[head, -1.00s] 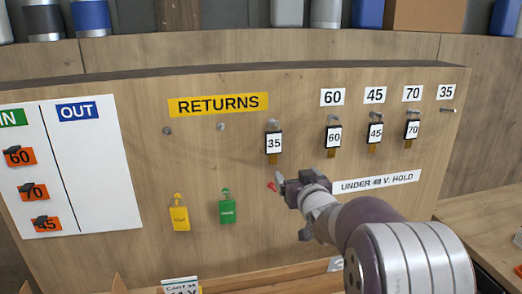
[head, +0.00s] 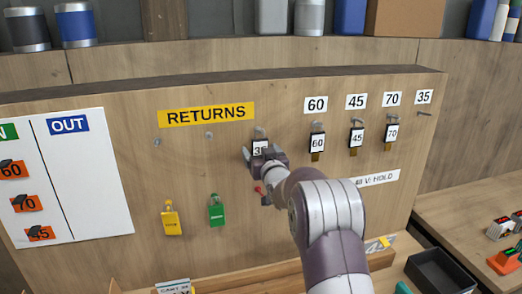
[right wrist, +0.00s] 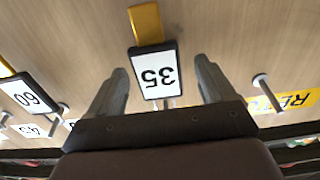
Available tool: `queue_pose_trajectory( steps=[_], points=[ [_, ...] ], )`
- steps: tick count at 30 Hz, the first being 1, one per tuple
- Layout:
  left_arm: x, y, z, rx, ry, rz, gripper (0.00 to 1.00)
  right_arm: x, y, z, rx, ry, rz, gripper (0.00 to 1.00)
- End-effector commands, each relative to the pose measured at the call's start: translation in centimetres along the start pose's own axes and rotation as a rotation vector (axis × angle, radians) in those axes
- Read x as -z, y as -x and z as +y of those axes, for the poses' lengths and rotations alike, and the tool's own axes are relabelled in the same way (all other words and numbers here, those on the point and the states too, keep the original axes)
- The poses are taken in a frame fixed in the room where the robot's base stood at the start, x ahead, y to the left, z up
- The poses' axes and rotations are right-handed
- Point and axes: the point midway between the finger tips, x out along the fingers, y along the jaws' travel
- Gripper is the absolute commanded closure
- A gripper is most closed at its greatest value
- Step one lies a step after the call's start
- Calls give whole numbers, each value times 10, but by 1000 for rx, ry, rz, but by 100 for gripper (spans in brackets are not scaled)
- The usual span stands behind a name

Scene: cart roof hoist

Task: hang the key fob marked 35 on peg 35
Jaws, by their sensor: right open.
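The key fob marked 35 (head: 259,147) hangs on a peg below and right of the RETURNS sign, partly hidden by my right gripper (head: 263,157). In the right wrist view the fob (right wrist: 156,76) appears upside down, between the two open fingers of my right gripper (right wrist: 160,85), with visible space on both sides. Its yellow tab (right wrist: 146,24) shows beyond the card. Peg 35 (head: 424,113), under the 35 label (head: 424,97) at the board's far right, is bare. My left gripper is out of view.
Fobs 60 (head: 317,143), 45 (head: 356,138) and 70 (head: 391,133) hang on pegs to the right. A yellow tag (head: 170,221) and a green tag (head: 216,212) hang lower left. Two bare pegs sit under the RETURNS sign (head: 207,114). A dark tray (head: 442,272) stands lower right.

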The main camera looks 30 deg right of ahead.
Motion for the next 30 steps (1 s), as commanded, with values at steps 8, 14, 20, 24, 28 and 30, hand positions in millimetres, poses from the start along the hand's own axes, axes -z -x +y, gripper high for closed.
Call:
queue_pose_trajectory(
  steps=[8, 14, 20, 24, 28, 30],
  points=[
    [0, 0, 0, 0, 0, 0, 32, -1, 0, 0, 0, 0, -1, 69],
    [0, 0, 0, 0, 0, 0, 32, 0, 0, 0, 0, 0, -1, 84],
    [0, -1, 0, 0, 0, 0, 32, 2, 0, 0, -1, 0, 0, 84],
    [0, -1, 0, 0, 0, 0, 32, 6, 0, 0, -1, 0, 0, 84],
    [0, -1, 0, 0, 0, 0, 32, 7, 0, 0, -1, -1, 0, 84],
    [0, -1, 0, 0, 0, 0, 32, 7, 0, 0, 0, 0, 0, 84]
  ],
)
